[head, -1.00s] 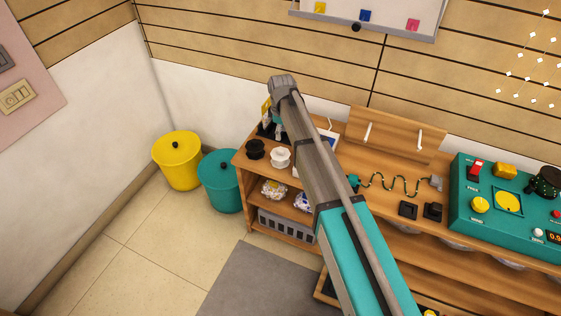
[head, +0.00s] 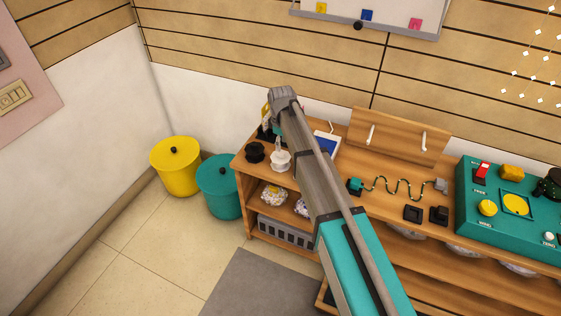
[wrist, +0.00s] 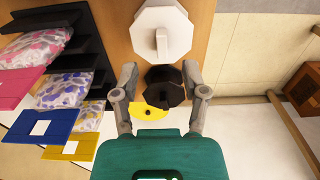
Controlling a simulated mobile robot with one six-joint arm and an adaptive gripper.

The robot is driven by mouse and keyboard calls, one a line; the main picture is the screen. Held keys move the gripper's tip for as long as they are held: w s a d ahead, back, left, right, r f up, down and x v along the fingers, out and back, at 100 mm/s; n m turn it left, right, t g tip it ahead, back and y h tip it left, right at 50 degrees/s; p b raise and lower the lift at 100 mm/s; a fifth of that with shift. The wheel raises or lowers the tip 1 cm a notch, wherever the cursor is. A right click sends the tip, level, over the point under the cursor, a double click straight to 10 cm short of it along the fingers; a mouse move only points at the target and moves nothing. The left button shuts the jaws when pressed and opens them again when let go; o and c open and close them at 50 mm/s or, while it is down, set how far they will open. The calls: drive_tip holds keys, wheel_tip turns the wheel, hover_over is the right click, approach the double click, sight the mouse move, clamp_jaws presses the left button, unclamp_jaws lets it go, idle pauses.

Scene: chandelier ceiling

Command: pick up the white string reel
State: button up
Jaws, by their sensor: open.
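The white string reel (head: 280,161) stands on the left part of the wooden bench top, just right of a black reel (head: 255,151). In the wrist view the white reel (wrist: 162,40) is at the top centre, eight-sided, with a pale bar or peg across its middle. My gripper (wrist: 161,78) is open and empty, its two fingers spread apart. The white reel appears beyond the fingertips, not between them. The black reel (wrist: 166,82) shows between the fingers in the picture, apparently below them. In the head view my arm hides most of the gripper.
A yellow bin (head: 175,168) and a teal bin (head: 220,190) stand on the floor left of the bench. In the wrist view, a dark rack (wrist: 80,50) with bagged items lies left of the reels. A teal control panel (head: 510,205) stands at the bench's right.

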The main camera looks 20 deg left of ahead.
sight(282, 153)
drive_tip(key=shift+f, duration=0.1)
drive_tip(key=shift+s+d+f+b, duration=0.1)
drive_tip(key=shift+f+b, duration=2.45)
drive_tip(key=shift+b, duration=0.05)
drive_tip(key=shift+c, duration=0.3)
clamp_jaws()
